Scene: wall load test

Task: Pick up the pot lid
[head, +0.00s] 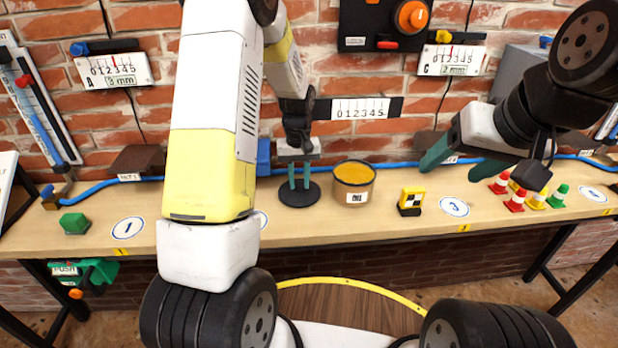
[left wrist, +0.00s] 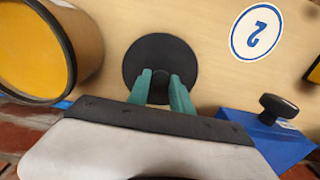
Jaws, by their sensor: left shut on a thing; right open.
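The pot lid (head: 299,195) is a flat black disc near the middle of the bench, left of the pot. My left gripper (head: 299,181) points down over it, its green fingers shut on the lid's knob. In the left wrist view the lid (left wrist: 160,60) lies beyond the fingertips (left wrist: 161,92), which hide most of the knob. The lid looks level, at or very near the bench top; I cannot tell whether it touches. My right gripper (head: 462,162) is open and empty, above the bench to the right.
An open brown pot (head: 354,196) with orange contents stands close right of the lid. A yellow-black block (head: 411,201), small cones (head: 515,201) and a green block (head: 74,223) stand on the bench (head: 330,222). A blue hose (head: 400,164) runs along the brick wall behind.

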